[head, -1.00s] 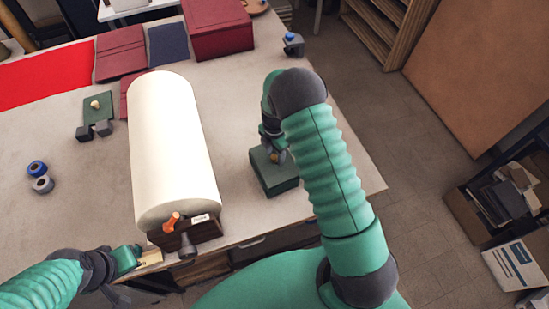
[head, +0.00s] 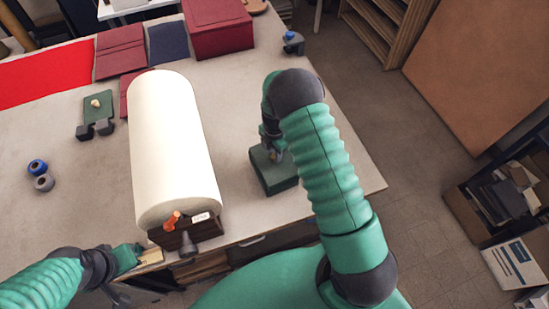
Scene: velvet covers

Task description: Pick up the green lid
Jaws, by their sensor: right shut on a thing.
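A dark green box (head: 278,186) stands near the right part of the table, with a green lid (head: 259,158) on top. My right gripper (head: 274,154) points down over the lid and is shut on its small knob, which is mostly hidden. I see no clear gap between lid and box. A flat green panel (head: 100,101) with a pale brass knob lies at the left of the table. My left gripper (head: 147,256) is low at the table's front edge, by a pale wooden piece; its fingers are too small to read.
A large cream roll (head: 175,140) on a dark stand with an orange handle lies left of the box.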

